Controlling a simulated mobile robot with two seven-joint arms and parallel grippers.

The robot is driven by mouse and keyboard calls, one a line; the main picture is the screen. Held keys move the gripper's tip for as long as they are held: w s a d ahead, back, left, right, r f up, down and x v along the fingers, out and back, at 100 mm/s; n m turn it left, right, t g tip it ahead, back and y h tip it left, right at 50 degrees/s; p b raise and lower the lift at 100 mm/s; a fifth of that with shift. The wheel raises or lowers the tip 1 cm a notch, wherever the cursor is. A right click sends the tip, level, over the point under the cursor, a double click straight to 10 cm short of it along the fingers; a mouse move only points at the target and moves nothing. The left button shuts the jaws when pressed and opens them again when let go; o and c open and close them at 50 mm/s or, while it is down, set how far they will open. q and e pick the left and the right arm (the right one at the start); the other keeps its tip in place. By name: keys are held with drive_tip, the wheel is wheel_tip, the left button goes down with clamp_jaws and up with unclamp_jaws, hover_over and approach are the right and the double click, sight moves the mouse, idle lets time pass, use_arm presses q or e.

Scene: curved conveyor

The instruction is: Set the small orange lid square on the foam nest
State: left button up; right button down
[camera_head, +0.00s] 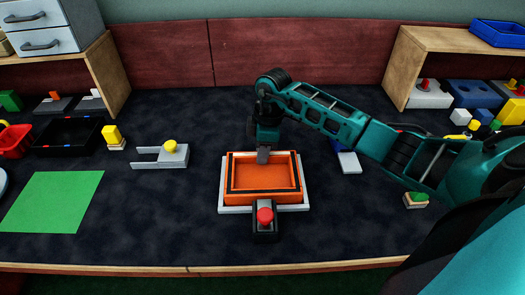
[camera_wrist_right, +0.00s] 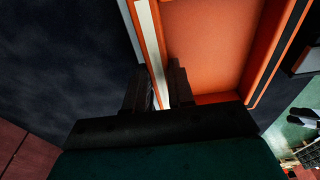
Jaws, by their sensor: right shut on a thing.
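The orange lid (camera_head: 265,179) looks like a shallow open tray with a raised rim and a dark line inside it. It sits over the pale foam nest (camera_head: 222,209), whose edge shows around it. I cannot tell whether it is fully seated. My right gripper (camera_head: 263,154) reaches down to the lid's far rim and is shut on that rim. In the right wrist view the two dark fingers (camera_wrist_right: 159,88) straddle the orange lid wall (camera_wrist_right: 147,35), with the lid's floor to the right. My left gripper is not in view.
A red-button box (camera_head: 265,222) stands right in front of the nest. A grey forked fixture with a yellow knob (camera_head: 170,147) lies to the left, beyond a green mat (camera_head: 54,202). A blue and white block (camera_head: 347,160) lies to the right. Shelves stand at both back corners.

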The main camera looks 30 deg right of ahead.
drive_tip(key=c, duration=1)
unclamp_jaws()
drive_tip(key=shift+f, duration=0.1)
use_arm(q)
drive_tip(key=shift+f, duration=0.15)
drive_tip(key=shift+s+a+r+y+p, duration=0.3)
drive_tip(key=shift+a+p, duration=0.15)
drive_tip(key=shift+p, duration=0.3)
use_arm(e)
drive_tip(key=r, duration=0.4)
drive_tip(key=d+r, duration=0.1)
drive_tip(key=r, duration=0.7)
drive_tip(key=shift+s+d+r, duration=0.15)
drive_tip(key=shift+s, duration=0.2)
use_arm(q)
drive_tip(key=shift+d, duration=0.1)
